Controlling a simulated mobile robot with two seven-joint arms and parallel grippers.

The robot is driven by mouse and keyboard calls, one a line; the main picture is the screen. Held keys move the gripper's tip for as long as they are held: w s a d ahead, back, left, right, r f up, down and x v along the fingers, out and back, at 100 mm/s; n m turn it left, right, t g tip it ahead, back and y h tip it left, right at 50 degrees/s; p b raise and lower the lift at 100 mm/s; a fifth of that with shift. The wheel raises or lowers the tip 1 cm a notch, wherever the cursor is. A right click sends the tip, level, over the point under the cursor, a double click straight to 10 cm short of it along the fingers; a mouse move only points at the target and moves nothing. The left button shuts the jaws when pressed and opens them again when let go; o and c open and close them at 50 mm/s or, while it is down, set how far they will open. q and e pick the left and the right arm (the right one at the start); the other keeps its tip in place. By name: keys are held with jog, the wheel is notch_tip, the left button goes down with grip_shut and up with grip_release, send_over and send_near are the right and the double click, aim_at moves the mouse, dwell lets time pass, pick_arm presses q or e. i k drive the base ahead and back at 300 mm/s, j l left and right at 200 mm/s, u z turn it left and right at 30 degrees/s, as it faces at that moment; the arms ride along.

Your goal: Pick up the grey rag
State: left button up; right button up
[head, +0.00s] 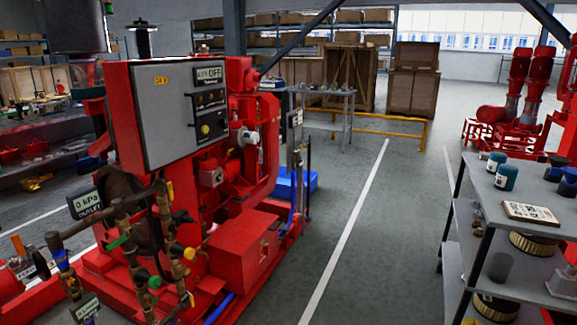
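I cannot pick out the grey rag with certainty in the head view. A flat pale grey item (562,284) lies on the middle shelf of the rack at the right edge, partly cut off by the frame; I cannot tell whether it is cloth. Neither of my grippers is in view.
The grey rack (480,187) at right holds teal canisters (505,177), a clipboard-like panel (530,213), a dark grey cylinder (500,266) and round filters (535,243). The red pumpset (240,240) fills the left. Grey floor (385,240) between them is clear.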

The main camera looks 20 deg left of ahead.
aim_at(483, 156)
jog(key=i+u, duration=0.25)
jog(key=i, duration=1.75)
jog(key=i+j, duration=0.1)
jog(key=i, duration=1.25)
jog(key=i+z, duration=0.4)
jog(key=i+j+z, duration=0.65)
jog(key=i+z, duration=0.2)
jog(key=i+j+z, duration=0.4)
